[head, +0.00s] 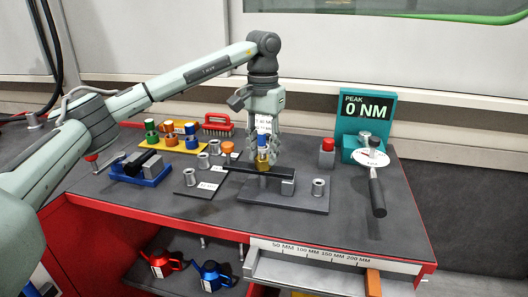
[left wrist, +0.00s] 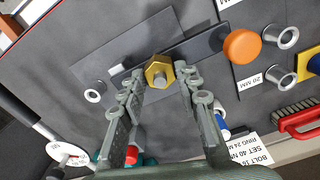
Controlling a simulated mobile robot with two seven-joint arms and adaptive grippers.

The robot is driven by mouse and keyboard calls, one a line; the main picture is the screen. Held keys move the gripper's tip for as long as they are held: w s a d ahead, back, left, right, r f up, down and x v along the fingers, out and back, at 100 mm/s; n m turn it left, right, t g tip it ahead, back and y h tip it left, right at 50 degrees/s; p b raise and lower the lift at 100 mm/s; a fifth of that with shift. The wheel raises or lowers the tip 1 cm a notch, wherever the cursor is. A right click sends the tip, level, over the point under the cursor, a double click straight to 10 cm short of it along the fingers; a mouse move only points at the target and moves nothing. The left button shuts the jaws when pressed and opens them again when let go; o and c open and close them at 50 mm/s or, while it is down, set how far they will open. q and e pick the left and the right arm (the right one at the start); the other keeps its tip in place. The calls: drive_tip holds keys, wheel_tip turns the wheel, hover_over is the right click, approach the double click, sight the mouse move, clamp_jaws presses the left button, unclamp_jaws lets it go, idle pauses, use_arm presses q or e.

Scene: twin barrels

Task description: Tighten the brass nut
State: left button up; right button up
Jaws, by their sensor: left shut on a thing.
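The brass nut (head: 263,162) sits on a bolt on a dark bar (head: 285,175) above a grey plate (head: 258,200). A tool with a black handle (head: 377,195) and white dial (head: 365,158) is at the teal tester (head: 352,132), which reads 0 NM. My right gripper is out of view.
Several grey sockets (head: 190,177) and an orange knob (head: 228,148) stand left of the nut. A blue vise (head: 145,172), a yellow rack (head: 180,147) and a red brush (head: 218,125) lie farther left. A red button (head: 327,146) stands right.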

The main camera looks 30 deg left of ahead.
use_arm(q)
drive_tip(key=shift+m, duration=1)
drive_tip(key=o, duration=1.1)
drive_tip(key=shift+r, duration=0.1)
drive_tip(key=shift+r, duration=0.1)
wheel_tip(320, 180, up, 2)
drive_tip(key=shift+r+p, duration=0.1)
drive_tip(key=shift+p, duration=0.95)
wheel_tip(320, 180, up, 2)
drive_tip(key=shift+r+p, duration=0.15)
drive_tip(key=shift+p, duration=0.4)
drive_tip(key=shift+r, duration=1.15)
